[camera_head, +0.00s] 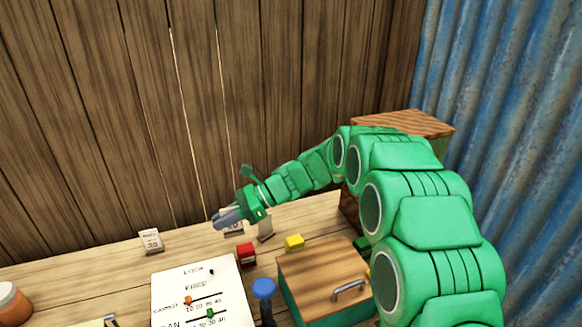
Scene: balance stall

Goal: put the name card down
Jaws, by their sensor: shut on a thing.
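My gripper (225,218) is at the end of the green arm, low over the back part of the wooden table. It is shut on a small white name card (234,229), which shows just under the grey fingers. The fingers hide the card's upper part, and its print is too small to read. I cannot tell whether the card's lower edge touches the table.
Another small card (151,241) stands at the back left. A greyish piece (265,230) stands close right of my gripper. Red (246,254) and yellow (294,242) blocks, a white board (198,289), a blue-topped knob (263,289) and a handled wooden box (325,268) lie nearer.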

